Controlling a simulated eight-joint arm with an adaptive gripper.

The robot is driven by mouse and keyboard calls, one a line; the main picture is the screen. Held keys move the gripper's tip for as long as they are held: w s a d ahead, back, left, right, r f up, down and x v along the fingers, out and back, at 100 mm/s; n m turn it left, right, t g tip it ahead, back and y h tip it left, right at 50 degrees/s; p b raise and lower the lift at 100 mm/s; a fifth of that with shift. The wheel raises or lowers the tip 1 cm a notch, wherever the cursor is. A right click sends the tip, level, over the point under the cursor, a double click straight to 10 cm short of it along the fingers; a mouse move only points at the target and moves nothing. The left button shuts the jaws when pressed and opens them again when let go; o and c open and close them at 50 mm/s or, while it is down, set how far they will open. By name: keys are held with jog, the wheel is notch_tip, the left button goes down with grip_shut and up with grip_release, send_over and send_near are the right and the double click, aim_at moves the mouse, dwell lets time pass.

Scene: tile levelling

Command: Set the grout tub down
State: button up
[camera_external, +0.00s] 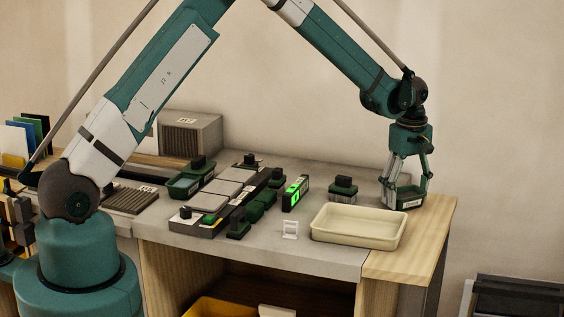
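The grout tub (408,202), a small dark green open tub with a pale label on its front, is at the right back of the worktop, just behind the cream tray. My gripper (407,190) points straight down over it, with one finger against each side of the tub. The gripper looks shut on the tub. The tub looks level and is at or very close to the worktop; I cannot tell whether its base touches.
The cream tray (324,233) stands in front of the tub. A green-lit device (296,194), a small white stand (290,230) and a dark-knobbed block (343,188) are to the left. Several grey tiles (222,187) lie further left. The wooden right end (428,235) is clear.

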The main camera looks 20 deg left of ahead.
jog(key=shift+o, duration=0.9)
jog(key=shift+r, duration=0.15)
jog(key=shift+r, duration=0.1)
notch_tip(320, 180, up, 12)
dwell(0.6)
